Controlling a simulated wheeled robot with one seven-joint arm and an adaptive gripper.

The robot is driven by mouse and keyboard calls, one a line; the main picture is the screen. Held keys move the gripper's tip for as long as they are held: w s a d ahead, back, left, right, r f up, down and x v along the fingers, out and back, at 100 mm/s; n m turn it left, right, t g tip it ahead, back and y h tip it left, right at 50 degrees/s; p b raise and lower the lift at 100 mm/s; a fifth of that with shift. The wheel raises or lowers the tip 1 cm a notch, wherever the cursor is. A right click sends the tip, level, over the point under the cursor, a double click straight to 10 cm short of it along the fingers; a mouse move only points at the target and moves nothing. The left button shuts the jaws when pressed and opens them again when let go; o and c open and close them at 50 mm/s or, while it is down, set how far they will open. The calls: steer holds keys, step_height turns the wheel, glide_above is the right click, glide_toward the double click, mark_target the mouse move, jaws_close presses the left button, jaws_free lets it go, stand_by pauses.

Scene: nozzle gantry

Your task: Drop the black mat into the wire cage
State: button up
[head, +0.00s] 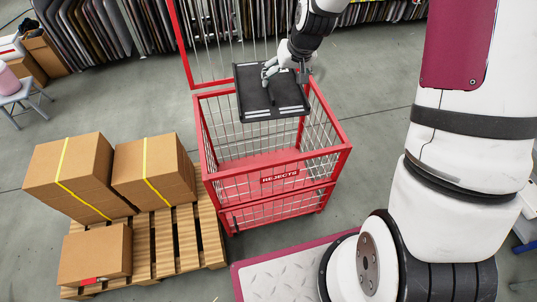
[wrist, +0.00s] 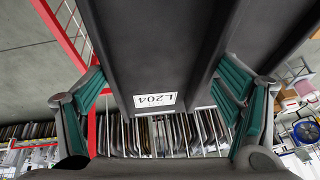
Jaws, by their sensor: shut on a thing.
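The black mat (head: 267,100) is a flat, dark rectangle with ribs. It is held above the back part of the red wire cage (head: 266,179), which has a "REJECTS" sign on its front. In the wrist view the mat (wrist: 165,45) fills the top middle and bears a white "L204" label. My gripper (head: 271,77) is shut on the mat at its far part. Its teal-lined fingers (wrist: 165,95) stand on both sides of a raised part of the mat. The cage floor shows empty where it is visible; the mat hides the back of the cage.
A wooden pallet (head: 212,240) with several cardboard boxes (head: 154,172) stands left of the cage. The cage's tall mesh back panel (head: 212,45) rises behind it. A rack of hanging mats (head: 85,35) lines the back. Grey floor is free right of the cage.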

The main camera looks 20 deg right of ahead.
mark_target(293, 83)
steer(key=w+d+f+b, duration=0.1)
steer(key=w+f+b, duration=0.2)
steer(key=f+b, duration=0.4)
steer(key=w+d+f+m+b, duration=0.1)
steer(key=w+f+b, duration=0.2)
steer(key=f+b, duration=0.5)
steer(key=shift+d+f+m+h+b, duration=0.15)
steer(key=shift+d+m+h+b, duration=0.15)
steer(key=shift+b, duration=0.5)
steer(key=o, duration=1.4)
steer(key=shift+c, duration=0.2)
steer(key=v, duration=1.2)
steer(key=shift+s+a, duration=0.1)
